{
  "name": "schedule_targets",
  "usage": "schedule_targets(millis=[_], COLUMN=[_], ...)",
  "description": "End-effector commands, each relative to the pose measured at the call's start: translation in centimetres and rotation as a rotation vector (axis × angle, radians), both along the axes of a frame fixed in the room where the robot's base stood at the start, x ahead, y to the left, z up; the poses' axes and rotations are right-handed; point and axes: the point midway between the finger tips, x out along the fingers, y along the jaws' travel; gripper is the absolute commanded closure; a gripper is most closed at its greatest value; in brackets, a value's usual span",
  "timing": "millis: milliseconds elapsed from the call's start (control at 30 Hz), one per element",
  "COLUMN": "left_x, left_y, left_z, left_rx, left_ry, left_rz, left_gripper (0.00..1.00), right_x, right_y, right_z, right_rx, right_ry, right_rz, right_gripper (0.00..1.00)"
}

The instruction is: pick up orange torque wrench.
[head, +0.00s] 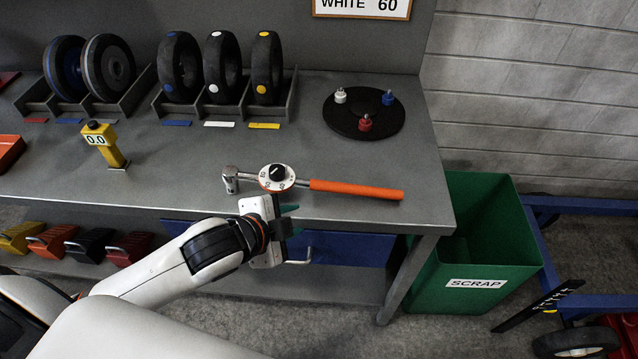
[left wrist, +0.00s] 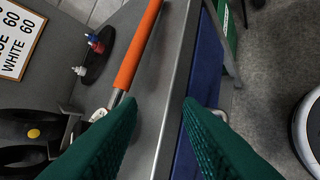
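The orange torque wrench (head: 345,188) lies on the grey bench top near its front edge, its handle pointing right and its metal ratchet head to the left. A round white dial with a black knob sits near the head. In the left wrist view its orange handle (left wrist: 137,45) runs up beyond the fingers. My left gripper (head: 291,219) is at the bench's front edge, just in front of the wrench and apart from its handle. Its two green fingers (left wrist: 165,120) are spread with nothing between them. My right gripper is not in view.
The grey bench (head: 185,165) holds wheels in racks, a yellow gauge (head: 104,146) and a black round tray (head: 345,115) with small coloured knobs. A blue drawer (head: 340,248) with a handle is below the front edge. A green scrap bin (head: 480,240) stands at the right.

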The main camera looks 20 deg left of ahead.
Motion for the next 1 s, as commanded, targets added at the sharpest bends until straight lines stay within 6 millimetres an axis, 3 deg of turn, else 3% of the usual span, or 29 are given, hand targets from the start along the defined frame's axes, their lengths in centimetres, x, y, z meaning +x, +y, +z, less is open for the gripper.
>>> schedule_targets(millis=[100, 267, 600, 1000], left_x=[1.4, 2.1, 6.3, 9.6], left_y=[0.1, 0.0, -1.4, -2.7], left_z=[2.2, 3.4, 0.9, -1.3], left_rx=[0.131, 0.213, 0.223, 0.223], left_ry=[-0.113, -0.177, -0.186, -0.184], left_rz=[-0.162, -0.264, -0.277, -0.277], left_gripper=[0.68, 0.68, 0.68, 0.68], right_x=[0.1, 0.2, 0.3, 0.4], right_y=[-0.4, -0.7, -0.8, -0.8], right_z=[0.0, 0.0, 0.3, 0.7], right_rx=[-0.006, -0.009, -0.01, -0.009], right_ry=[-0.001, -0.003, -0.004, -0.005], right_rz=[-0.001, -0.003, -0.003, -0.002], right_gripper=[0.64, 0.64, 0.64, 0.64])
